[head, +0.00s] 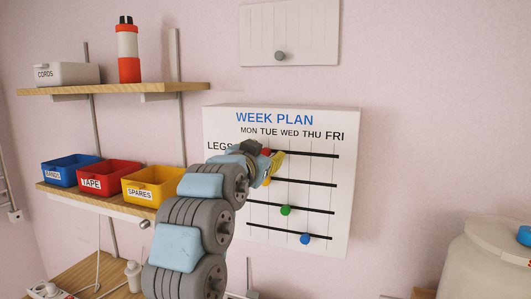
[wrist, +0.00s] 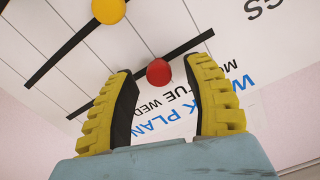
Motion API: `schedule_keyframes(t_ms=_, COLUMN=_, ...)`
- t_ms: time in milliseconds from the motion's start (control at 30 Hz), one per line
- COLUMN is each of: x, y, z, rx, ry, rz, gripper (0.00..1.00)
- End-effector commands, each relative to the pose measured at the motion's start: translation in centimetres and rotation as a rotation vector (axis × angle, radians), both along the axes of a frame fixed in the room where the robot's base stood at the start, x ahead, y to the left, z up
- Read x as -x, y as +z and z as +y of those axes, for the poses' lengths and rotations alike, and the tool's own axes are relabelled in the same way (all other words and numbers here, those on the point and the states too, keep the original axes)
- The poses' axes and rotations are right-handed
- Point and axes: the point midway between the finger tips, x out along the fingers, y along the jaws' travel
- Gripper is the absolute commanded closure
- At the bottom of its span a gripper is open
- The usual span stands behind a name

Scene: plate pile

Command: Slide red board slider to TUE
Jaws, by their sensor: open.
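The WEEK PLAN board (head: 340,190) hangs on the wall with several black horizontal rails. In the head view the red slider (head: 267,152) is partly hidden by my gripper (head: 272,165) on the top rail. In the wrist view the red slider (wrist: 158,73) shows between the spread yellow fingers of my gripper (wrist: 160,72). I cannot tell whether a finger touches it. It lies around the TUE and WED headings; its exact column is unclear. The gripper is open.
A yellow slider (wrist: 108,10) is on the neighbouring rail. A green slider (head: 285,210) and a blue slider (head: 305,239) sit on lower rails. A smaller panel (head: 289,30) with a grey knob hangs above. Shelves with bins (head: 150,186) stand left.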

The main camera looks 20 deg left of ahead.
Motion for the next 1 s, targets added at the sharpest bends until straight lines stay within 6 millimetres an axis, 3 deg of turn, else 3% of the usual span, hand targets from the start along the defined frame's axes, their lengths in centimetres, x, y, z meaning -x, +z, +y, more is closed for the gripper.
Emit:
schedule_keyframes(t_ms=700, x=9.2, y=0.0, z=-0.5, rx=-0.001, ry=0.001, rz=-0.003, gripper=0.49)
schedule_keyframes(t_ms=1000, x=11.1, y=0.1, z=-0.7, rx=-0.001, ry=0.001, rz=-0.002, gripper=0.49)
